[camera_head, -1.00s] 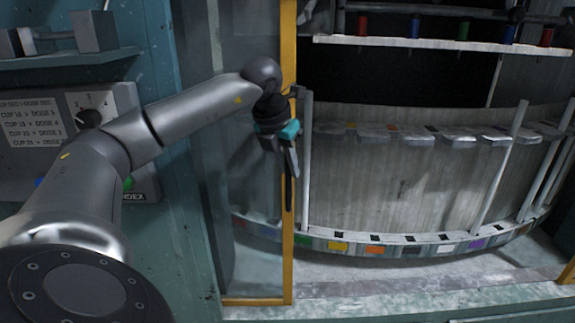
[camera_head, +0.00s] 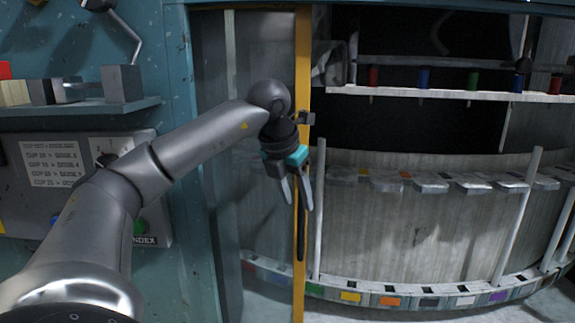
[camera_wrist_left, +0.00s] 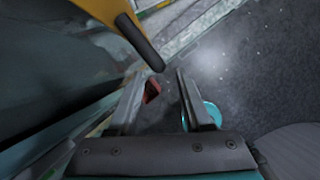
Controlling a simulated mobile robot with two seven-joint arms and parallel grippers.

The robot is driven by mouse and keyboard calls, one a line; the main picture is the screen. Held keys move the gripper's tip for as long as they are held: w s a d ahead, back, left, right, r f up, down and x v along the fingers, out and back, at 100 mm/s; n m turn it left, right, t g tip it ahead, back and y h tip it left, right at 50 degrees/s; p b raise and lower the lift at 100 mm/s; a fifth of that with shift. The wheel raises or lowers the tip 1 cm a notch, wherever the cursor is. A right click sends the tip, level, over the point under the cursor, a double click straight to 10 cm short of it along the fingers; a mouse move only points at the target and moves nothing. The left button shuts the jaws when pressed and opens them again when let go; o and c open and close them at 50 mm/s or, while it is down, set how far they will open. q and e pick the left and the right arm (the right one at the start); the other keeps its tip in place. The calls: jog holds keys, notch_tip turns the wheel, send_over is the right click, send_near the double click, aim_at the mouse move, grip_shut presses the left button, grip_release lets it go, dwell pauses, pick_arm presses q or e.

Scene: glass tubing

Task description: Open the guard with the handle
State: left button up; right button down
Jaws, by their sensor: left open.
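The guard (camera_head: 265,130) is a clear panel with a yellow upright edge (camera_head: 304,70), standing at the left of the cabinet opening. To the right of that edge the opening is uncovered. The handle (camera_head: 301,240) is a dark upright bar on the yellow edge, its upper part hidden by my gripper. The wrist view shows a dark bar (camera_wrist_left: 140,42) against the yellow edge, beyond my fingertips. My left gripper (camera_head: 297,192) is open and points down beside the handle, nothing between its fingers. In the wrist view the left gripper (camera_wrist_left: 158,85) also appears empty. My right gripper is not in view.
Inside the cabinet, a curved drum carries a rim (camera_head: 400,302) with coloured squares and upright rods (camera_head: 517,215). A shelf (camera_head: 440,93) with coloured spools hangs above. A dial panel (camera_head: 60,165) and a shelf with blocks (camera_head: 80,107) are at the left.

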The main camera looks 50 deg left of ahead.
pick_arm(q)
jog(key=p+v, duration=0.1)
jog(key=v, duration=0.8)
jog(key=shift+r+p, duration=0.4)
jog(key=shift+s, duration=0.1)
